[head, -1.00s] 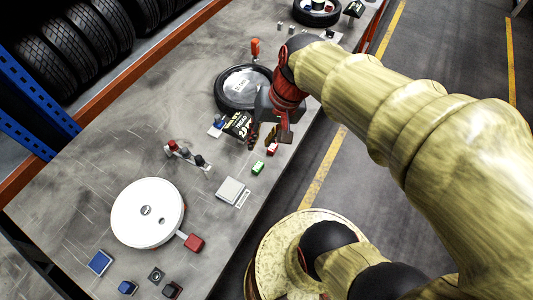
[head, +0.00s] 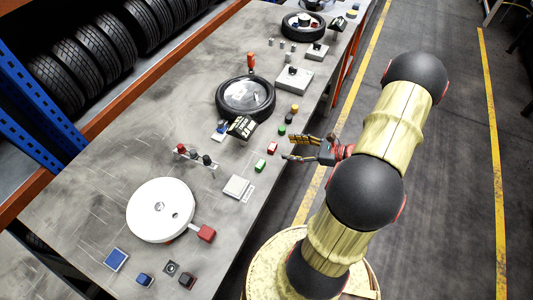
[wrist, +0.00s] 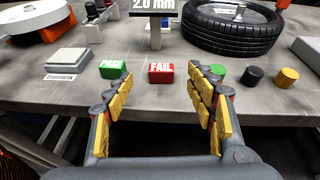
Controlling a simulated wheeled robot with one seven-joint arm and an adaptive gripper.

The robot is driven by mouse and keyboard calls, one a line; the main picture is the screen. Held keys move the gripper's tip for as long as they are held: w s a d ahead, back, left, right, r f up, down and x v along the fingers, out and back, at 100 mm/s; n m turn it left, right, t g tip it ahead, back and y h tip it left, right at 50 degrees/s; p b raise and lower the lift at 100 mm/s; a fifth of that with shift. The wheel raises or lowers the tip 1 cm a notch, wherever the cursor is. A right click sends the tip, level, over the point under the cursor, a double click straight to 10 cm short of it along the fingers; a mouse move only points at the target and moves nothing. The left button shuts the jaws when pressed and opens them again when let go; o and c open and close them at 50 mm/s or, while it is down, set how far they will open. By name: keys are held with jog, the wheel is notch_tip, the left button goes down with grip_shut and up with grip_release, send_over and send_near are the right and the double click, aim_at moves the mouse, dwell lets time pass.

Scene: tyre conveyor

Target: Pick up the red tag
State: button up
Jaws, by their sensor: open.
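The red tag (head: 272,147) is a small block near the table's right edge. In the wrist view, the red tag (wrist: 161,73) reads FAIL and lies ahead, between the lines of my two fingers. My gripper (head: 288,148) is open and empty, with its yellow-padded fingers pointing left at the tag from the table's edge. In the wrist view my gripper (wrist: 158,80) shows one finger on each side, with a gap between tag and palm. I cannot tell whether the fingertips reach beside the tag.
A green tag (head: 260,165) lies just left of the red one in the wrist view. Green, black and yellow caps (head: 288,118) sit to the right. The sign reading 2.0 mm (head: 241,127) and a tyre (head: 245,98) stand behind. A grey pad (head: 237,187) is nearby.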

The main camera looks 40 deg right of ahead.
aim_at(274, 147)
jog(key=shift+w+a+f+m+t, duration=0.1)
jog(key=shift+w+f+m+t, duration=0.2)
jog(key=shift+w+f+m, duration=0.45)
jog(key=x, duration=0.2)
jog(key=b+x, duration=0.1)
jog(key=x, duration=0.1)
jog(key=shift+w+a+f, duration=0.1)
jog(key=shift+a+f, duration=0.05)
jog(key=shift+a, duration=0.25)
jog(key=shift+w, duration=0.35)
jog(key=shift+a, duration=0.1)
jog(key=shift+c, duration=0.5)
jog(key=c, duration=1)
jog(key=shift+o, duration=0.2)
